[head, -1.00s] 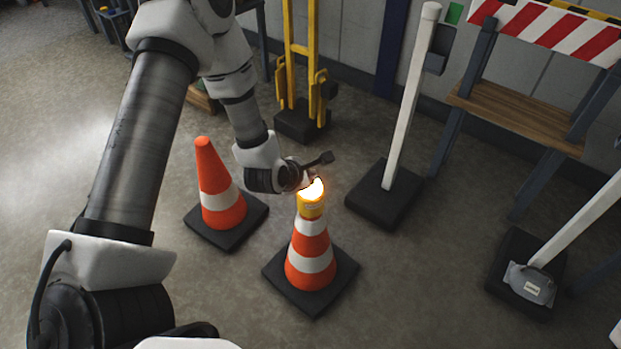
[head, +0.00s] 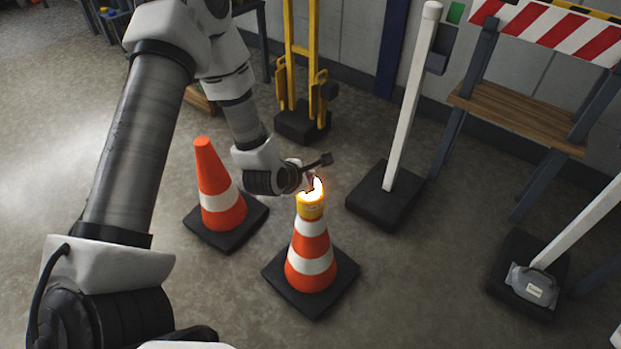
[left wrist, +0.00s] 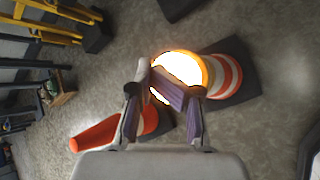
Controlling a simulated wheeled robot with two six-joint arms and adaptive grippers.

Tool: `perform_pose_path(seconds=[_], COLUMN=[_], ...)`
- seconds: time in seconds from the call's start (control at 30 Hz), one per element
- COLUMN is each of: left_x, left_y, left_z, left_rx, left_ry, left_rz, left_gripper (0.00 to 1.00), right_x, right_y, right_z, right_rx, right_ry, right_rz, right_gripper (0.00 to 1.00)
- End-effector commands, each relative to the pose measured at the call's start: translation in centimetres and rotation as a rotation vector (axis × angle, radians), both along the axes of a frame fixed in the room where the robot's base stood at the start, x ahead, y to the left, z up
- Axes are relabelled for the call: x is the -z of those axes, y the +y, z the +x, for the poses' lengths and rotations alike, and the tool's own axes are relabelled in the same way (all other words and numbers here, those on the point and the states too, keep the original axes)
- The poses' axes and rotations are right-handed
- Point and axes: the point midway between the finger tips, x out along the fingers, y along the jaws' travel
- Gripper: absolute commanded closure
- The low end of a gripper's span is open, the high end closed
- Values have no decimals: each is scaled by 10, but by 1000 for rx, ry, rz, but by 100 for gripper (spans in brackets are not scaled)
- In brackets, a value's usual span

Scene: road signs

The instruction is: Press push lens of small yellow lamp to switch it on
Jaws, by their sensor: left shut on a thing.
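The small yellow lamp (head: 311,209) sits on top of an orange and white cone (head: 311,262). Its lens (head: 318,188) glows bright white-orange, and it also glows in the left wrist view (left wrist: 184,66). My left gripper (head: 312,177) reaches in from the left, with its fingers at the lens. In the left wrist view my left gripper's fingers (left wrist: 150,82) are drawn together and cover part of the lens. They are shut on the lamp, though glare and the fingers hide the exact contact. My right gripper is not in view.
A second cone (head: 222,190) stands close on the left on a black base. A white post (head: 407,110) on a black base stands to the right. A yellow trolley (head: 301,80) and a red-white barrier (head: 550,28) stand behind.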

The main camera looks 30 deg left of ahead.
Motion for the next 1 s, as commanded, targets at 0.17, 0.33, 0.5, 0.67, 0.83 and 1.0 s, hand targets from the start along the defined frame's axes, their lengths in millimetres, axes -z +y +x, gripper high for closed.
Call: perform_pose_path(seconds=[0.17,0.33,0.5,0.67,0.83,1.0], left_x=[-1,-24,-46,-61,-60,-60], left_y=[-1,-1,-1,-1,-1,-1], left_z=[-4,-2,-1,-1,-1,0], left_rx=[1,1,1,2,2,2], left_ry=[14,9,5,4,2,1], left_rz=[-4,-2,-2,-2,-2,0], left_gripper=[100,100,100,100,100,100], right_x=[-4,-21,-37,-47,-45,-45], right_y=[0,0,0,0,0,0], right_z=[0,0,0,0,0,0], right_rx=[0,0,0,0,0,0], right_ry=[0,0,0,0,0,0], right_rz=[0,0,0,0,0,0], right_gripper=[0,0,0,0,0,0])
